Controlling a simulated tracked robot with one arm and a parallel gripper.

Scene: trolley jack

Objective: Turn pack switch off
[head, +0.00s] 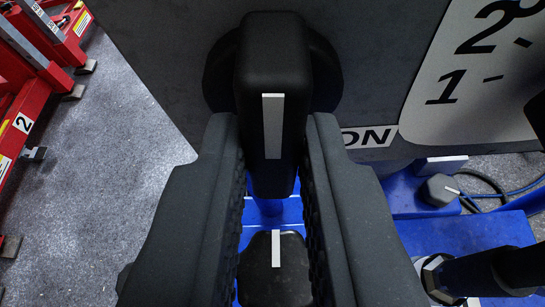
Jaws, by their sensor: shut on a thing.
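The pack switch (288,60) is a black rotary handle with a white mark, on a round black base against a dark grey panel (170,60). Its handle stands upright in the picture, with the white mark toward its lower end. My gripper (272,165) is shut on the lower part of the handle, one dark ribbed finger on each side. An "ON" label (368,137) shows right of the handle, its left part hidden by my right finger.
A white plate (480,80) with numbers is at the upper right. Below are blue machine parts (440,232), a black knob (438,190) and another black knob with a white mark (275,275). Red equipment (50,50) stands at the left, with clear grey floor (90,200) beside it.

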